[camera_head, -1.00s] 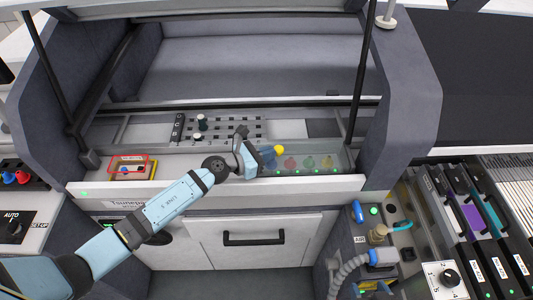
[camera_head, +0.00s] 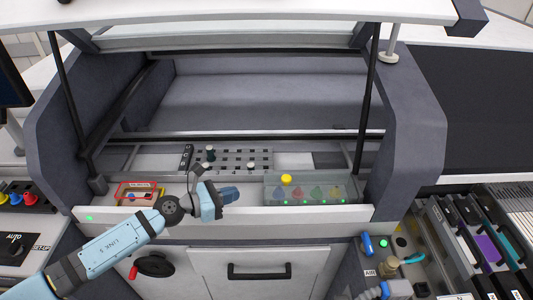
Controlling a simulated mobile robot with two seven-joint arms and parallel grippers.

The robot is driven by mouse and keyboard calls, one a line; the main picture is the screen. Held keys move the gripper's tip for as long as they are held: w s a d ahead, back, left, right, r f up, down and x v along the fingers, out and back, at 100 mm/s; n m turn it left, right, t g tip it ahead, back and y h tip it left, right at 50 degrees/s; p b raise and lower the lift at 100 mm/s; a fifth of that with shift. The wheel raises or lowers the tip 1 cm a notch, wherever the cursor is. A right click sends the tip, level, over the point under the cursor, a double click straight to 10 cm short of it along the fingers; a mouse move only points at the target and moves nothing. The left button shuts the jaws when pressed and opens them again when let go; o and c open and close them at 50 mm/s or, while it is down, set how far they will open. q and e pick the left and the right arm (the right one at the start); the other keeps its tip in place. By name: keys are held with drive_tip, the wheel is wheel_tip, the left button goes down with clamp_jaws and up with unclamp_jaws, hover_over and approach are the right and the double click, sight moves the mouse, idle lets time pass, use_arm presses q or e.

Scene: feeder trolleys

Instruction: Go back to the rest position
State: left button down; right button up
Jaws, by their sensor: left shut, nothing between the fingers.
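My left gripper (camera_head: 230,195) is in front of the machine's open bay, over the light front ledge (camera_head: 240,220). Its fingers are shut with nothing between them, pointing right, apart from the clear box (camera_head: 330,190). My left arm comes in from the lower left. My right gripper is not in view. The clear box holds several coloured items in a row, and a yellow knob (camera_head: 286,179) shows at its left end.
A perforated plate (camera_head: 235,159) with pegs lies behind the gripper. A small red-rimmed tray (camera_head: 138,194) sits left on the ledge. A drawer handle (camera_head: 258,271) and a red-and-black knob (camera_head: 152,265) are below. Feeders (camera_head: 485,240) stand at right. The raised hood (camera_head: 230,38) is above.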

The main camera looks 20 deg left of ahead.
use_arm(q)
drive_tip(key=shift+d+f+n, duration=0.1)
drive_tip(key=shift+d+n, duration=0.05)
drive_tip(key=shift+n, duration=0.15)
drive_tip(key=s+d+f+m+y+p, duration=0.1)
drive_tip(key=s+f+m+y, duration=0.3)
drive_tip(key=s+m, duration=0.7)
drive_tip(key=s+d+f+m+y+p, duration=0.1)
drive_tip(key=s+f+m+y, duration=0.3)
drive_tip(key=m, duration=1.5)
drive_tip(key=s+f+p, duration=0.1)
drive_tip(key=s+f, duration=0.3)
drive_tip(key=s, duration=0.3)
drive_tip(key=shift+s+d+f+y, duration=0.3)
drive_tip(key=shift+s+d+f, duration=0.1)
drive_tip(key=shift+r, duration=0.1)
